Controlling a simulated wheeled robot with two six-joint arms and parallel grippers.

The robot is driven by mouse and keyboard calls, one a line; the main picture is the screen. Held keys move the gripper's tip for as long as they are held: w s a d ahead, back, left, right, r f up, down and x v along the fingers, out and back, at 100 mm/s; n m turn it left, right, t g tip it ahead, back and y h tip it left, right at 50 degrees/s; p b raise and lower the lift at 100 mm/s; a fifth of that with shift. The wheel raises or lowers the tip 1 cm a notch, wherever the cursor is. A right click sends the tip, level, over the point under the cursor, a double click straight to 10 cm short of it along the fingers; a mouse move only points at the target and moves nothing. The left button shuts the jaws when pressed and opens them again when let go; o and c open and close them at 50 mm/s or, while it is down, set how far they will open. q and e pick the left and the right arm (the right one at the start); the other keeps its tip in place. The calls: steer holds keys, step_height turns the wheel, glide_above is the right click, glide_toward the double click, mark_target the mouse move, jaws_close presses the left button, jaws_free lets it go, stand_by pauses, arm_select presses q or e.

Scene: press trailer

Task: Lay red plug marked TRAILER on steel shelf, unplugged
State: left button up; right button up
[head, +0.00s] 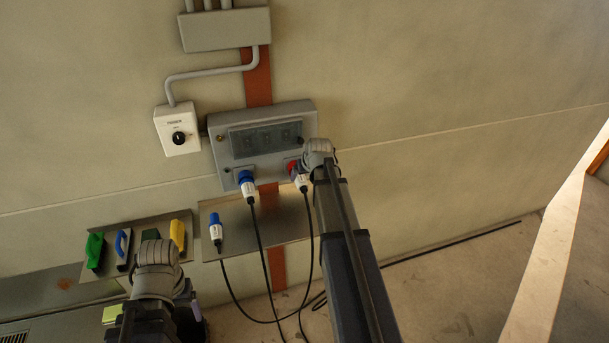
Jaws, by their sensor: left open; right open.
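The red plug (293,167) sits at the right socket of the grey socket box (222,153) on the wall. Its white label (301,183) is too small to read, and a black cable hangs down from it. My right gripper (316,150) is at the box's right side, close beside the red plug; it is open, and its fingertips are hard to make out. The steel shelf (285,214) is below the box. My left gripper (158,254) is open, left of the shelf, in front of a rack of coloured handles.
A blue plug (246,178) is in the box's left socket. Another blue plug (215,227) stands at the shelf's left part. Cables hang across the shelf. The rack (138,231) holds several handled tools. A white switch box (177,130) is at upper left.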

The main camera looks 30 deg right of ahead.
mark_target(302, 181)
steer(key=shift+b+x, duration=4.15)
steer(key=shift+x, duration=1)
steer(key=shift+c, duration=0.2)
jaws_close()
